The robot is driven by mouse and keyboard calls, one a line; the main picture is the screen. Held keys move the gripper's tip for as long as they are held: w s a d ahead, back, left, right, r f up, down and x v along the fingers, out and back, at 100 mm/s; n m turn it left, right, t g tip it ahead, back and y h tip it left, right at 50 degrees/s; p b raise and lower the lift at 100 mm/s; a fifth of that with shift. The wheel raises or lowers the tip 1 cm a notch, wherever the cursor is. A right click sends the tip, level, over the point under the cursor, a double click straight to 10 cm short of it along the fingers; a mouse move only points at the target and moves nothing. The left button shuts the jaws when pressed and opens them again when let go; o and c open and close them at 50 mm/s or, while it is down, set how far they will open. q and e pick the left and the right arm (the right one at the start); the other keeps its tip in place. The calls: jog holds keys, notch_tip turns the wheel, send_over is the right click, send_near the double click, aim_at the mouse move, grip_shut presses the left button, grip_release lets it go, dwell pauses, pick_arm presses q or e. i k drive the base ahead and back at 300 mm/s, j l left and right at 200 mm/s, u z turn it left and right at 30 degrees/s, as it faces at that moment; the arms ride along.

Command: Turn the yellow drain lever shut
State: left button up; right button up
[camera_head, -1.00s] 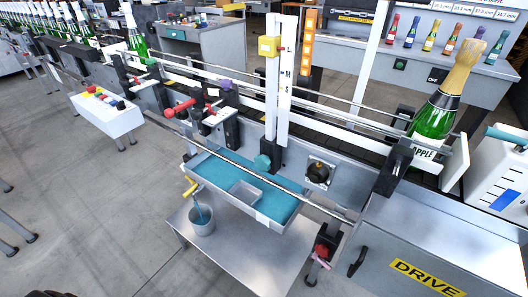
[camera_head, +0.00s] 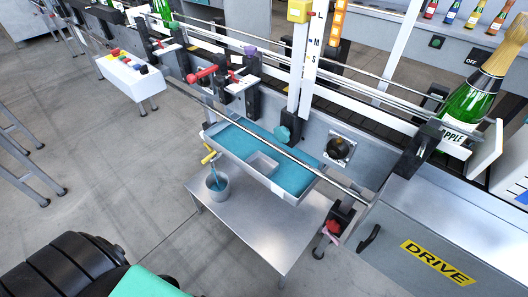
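The yellow drain lever (camera_head: 208,155) sticks out at the left end of the tray (camera_head: 206,133), which holds blue-teal liquid. A thin blue stream (camera_head: 214,174) runs from below the lever into a grey bucket (camera_head: 217,187). The bucket stands on a low metal table (camera_head: 262,236) under the tray. A black ridged part and a teal part, which look like my own arm, show at the bottom left. They are well apart from the lever. No gripper fingers are in view.
A conveyor rail (camera_head: 300,160) runs in front of the tray. A box with colored buttons (camera_head: 130,75) stands to the left. A green bottle (camera_head: 465,110) with gold foil is at the right, above the DRIVE cabinet (camera_head: 420,225). The floor left of the low table is clear.

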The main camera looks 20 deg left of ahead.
aim_at(216, 153)
jog(key=u, duration=1.35)
